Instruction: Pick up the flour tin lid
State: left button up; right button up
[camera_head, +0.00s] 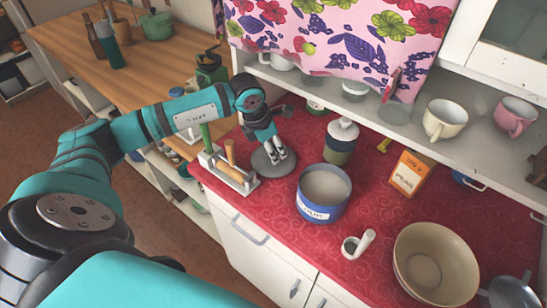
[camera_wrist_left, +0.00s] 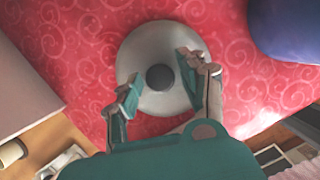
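The flour tin lid (camera_head: 260,164) is a round grey disc lying flat on the red counter. In the left wrist view the lid (camera_wrist_left: 155,45) shows a dark round knob (camera_wrist_left: 159,77) at its middle. My left gripper (camera_head: 276,156) points down over the lid. Its fingers are open (camera_wrist_left: 160,84), one on each side of the knob; I cannot tell if they touch it. The blue flour tin (camera_head: 318,207) stands open to the right of the lid, with pale contents. My right gripper is not in view.
A holder with wooden-handled tools (camera_head: 232,176) stands left of the lid. A lidded jar (camera_head: 341,141), an orange box (camera_head: 409,174), a white scoop (camera_head: 358,244) and a large cream bowl (camera_head: 436,264) share the counter. A shelf with cups (camera_head: 445,119) runs behind.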

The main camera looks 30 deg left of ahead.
pick_arm(q)
grip_shut()
